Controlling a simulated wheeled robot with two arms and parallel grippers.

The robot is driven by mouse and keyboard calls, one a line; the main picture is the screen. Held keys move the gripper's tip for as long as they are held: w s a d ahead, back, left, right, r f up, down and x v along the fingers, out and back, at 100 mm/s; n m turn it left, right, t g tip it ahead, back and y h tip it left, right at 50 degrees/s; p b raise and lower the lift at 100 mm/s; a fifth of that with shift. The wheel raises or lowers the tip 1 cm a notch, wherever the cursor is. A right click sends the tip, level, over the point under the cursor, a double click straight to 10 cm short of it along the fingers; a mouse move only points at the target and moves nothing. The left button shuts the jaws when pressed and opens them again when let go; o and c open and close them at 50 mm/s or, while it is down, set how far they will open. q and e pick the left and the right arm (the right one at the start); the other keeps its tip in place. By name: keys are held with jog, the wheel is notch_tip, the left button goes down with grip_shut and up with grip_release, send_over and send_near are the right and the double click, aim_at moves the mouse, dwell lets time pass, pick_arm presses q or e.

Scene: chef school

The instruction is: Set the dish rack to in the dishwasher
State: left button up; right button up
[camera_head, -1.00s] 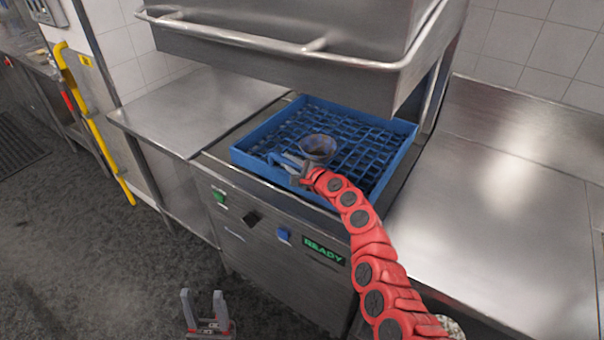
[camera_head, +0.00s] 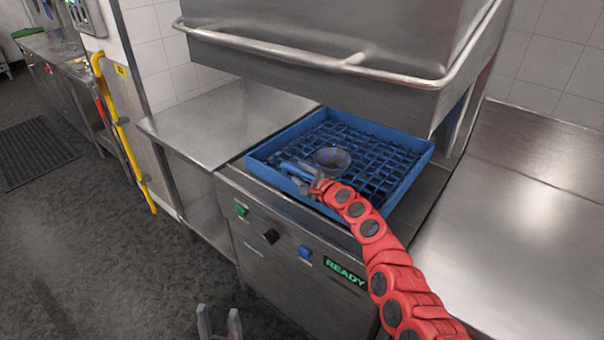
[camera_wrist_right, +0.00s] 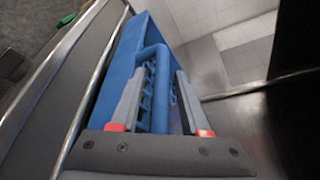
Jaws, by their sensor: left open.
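The blue dish rack (camera_head: 405,175) sits on the bed of the dishwasher (camera_head: 290,262), under the raised hood. A small grey bowl (camera_head: 331,159) is in the rack. My right gripper (camera_head: 300,178) is at the rack's front left part, just left of the bowl. In the right wrist view, its fingers (camera_wrist_right: 158,85) stand apart on either side of a blue bar (camera_wrist_right: 160,100) of the rack, with some gap showing. My left gripper (camera_head: 219,322) is open and empty at the bottom edge, low in front of the dishwasher and partly cut off.
The raised hood (camera_head: 330,40) with its bar handle (camera_head: 350,65) hangs above the rack. Steel counters lie to the left (camera_head: 220,115) and right (camera_head: 510,250), both clear. A yellow rail (camera_head: 120,130) stands at the left. The floor in front is free.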

jog(key=shift+d, duration=0.1)
jog(key=shift+s+d+p, duration=0.3)
jog(key=shift+s+p, duration=0.05)
jog(key=v, duration=0.1)
jog(key=p+v, duration=0.1)
jog(key=v, duration=0.1)
jog(key=shift+s+r, duration=0.25)
jog(key=shift+r, duration=0.1)
jog(key=shift+s+d+p, duration=0.2)
jog(key=shift+s+p, duration=0.1)
jog(key=shift+p, duration=0.05)
jog(key=shift+s+d+r, duration=0.15)
jog(key=shift+s+d, duration=0.05)
jog(key=shift+d, duration=0.25)
jog(key=shift+s+r, duration=0.1)
jog(key=shift+s, duration=0.25)
jog(key=shift+b+v, duration=0.9)
jog(key=shift+v, duration=4.4)
jog(key=shift+d, duration=0.15)
